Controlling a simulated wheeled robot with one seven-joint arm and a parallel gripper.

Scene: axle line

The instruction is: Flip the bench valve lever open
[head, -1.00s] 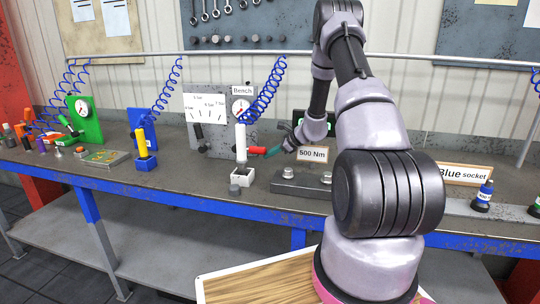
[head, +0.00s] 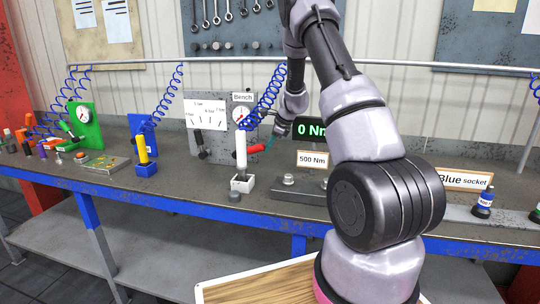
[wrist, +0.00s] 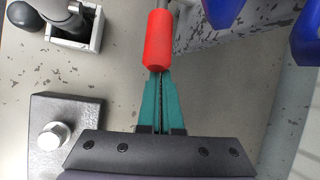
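The bench valve lever has a red handle (head: 256,149). It sticks out to the right, below the gauge labelled Bench (head: 242,110), with its free end tilted slightly up. In the wrist view the red handle (wrist: 158,40) is at top centre. My gripper (head: 267,143) is at the handle's free end. In the wrist view its teal fingers (wrist: 158,76) lie together with only a thin line between them. Their tips meet or pass behind the handle's end, which hides them. I cannot tell whether they press on it. The lever's pivot is mostly hidden by the white-handled tool.
A white-handled tool (head: 241,150) stands in a white holder (head: 243,184) just left of the lever. A dark block with bolts (head: 300,190) is in front, right of it. A 500 Nm sign (head: 312,160) and a 0 Nm display (head: 310,129) stand behind. A blue coiled hose (head: 272,90) hangs close above.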

